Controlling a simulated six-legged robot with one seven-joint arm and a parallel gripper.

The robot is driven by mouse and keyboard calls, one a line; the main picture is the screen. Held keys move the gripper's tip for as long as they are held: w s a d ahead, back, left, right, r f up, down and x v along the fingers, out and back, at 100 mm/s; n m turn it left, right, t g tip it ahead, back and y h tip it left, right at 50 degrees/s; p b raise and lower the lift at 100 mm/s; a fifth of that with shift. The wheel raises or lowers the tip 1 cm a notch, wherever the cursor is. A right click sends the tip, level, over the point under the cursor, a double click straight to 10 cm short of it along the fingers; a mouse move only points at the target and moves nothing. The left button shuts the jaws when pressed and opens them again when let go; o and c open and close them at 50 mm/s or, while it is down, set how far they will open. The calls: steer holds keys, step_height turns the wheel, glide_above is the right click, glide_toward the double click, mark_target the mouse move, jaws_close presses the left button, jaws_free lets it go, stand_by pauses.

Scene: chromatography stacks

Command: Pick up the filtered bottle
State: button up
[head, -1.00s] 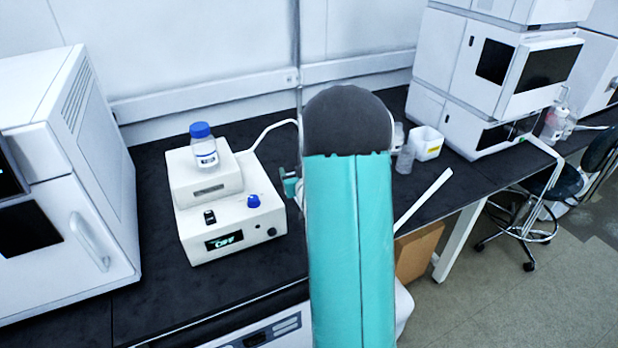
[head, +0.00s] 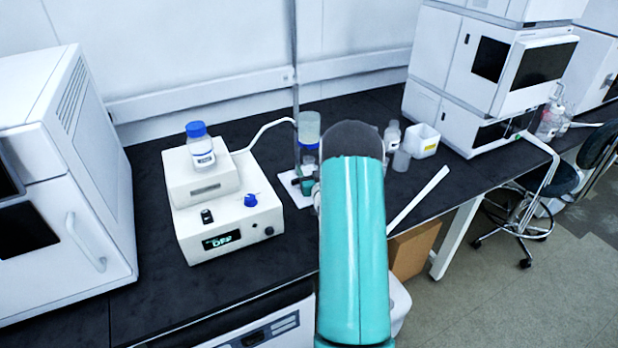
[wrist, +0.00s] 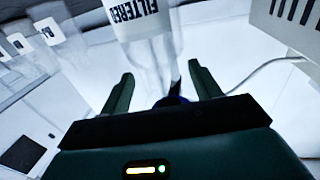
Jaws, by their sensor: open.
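A clear vessel (wrist: 150,55) with a black-on-white "FILTERED" label (wrist: 138,9) stands beyond my fingertips in the wrist view, its top cut off by the frame edge. My gripper (wrist: 162,78) is open, with dark green fingers spread on either side of its lower part. No contact shows. A small blue part (wrist: 170,101) sits between the fingers, partly hidden by my gripper. In the head view, a clear vessel (head: 308,126) with a blue band stands on a white pad, partly hidden by my teal arm. My gripper (head: 303,182) shows only in part beside it.
A white device (head: 228,228) with an "OFF" display carries a blue-capped bottle (head: 200,148) to the left. Small clear bottles (head: 392,134) and a white container (head: 422,141) stand right of my arm. A thin vertical pole and a white cable are close by.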

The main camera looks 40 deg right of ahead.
mark_target(307, 158)
steer(key=shift+r+x, duration=0.1)
steer(key=shift+x, duration=1.25)
steer(key=shift+r+x, duration=0.15)
steer(key=shift+x, duration=1.25)
jaws_close()
steer(key=shift+r, duration=0.1)
